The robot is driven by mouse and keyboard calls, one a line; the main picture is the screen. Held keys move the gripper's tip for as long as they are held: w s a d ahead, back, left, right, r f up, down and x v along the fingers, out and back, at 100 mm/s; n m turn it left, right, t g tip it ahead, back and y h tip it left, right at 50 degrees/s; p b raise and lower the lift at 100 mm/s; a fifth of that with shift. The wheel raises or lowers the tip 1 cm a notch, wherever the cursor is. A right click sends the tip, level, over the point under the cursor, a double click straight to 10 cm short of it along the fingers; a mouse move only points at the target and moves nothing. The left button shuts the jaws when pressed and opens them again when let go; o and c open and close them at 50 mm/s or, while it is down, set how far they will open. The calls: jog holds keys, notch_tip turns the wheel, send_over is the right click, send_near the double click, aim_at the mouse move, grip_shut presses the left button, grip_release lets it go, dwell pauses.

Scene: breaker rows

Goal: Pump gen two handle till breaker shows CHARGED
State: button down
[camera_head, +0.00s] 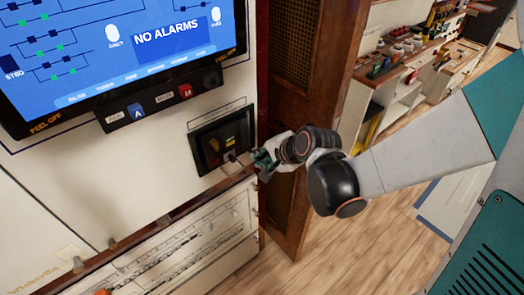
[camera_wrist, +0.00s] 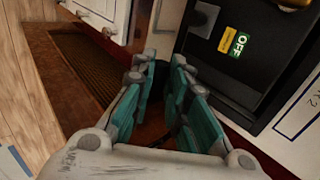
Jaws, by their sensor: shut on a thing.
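The breaker (camera_head: 222,143) is a black unit set in the white panel below the screen, with small coloured indicators on its face. In the wrist view its black face (camera_wrist: 260,85) fills the upper right, with a green OFF flag (camera_wrist: 238,44) and a yellow flag (camera_wrist: 225,40) whose text is too small to read. My gripper (camera_head: 262,158) is at the breaker's lower right side. In the wrist view my gripper (camera_wrist: 165,95) has its teal fingers closed on the handle, which is mostly hidden between them.
A blue screen (camera_head: 120,50) reading NO ALARMS hangs above left, with a switch strip (camera_head: 160,100) under it. Open wooden floor and cluttered shelves lie farther right.

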jog(key=c, duration=1.6)
grip_release()
jog(key=shift+o, duration=0.2)
jog(key=v, duration=1.2)
jog(key=shift+s, duration=0.1)
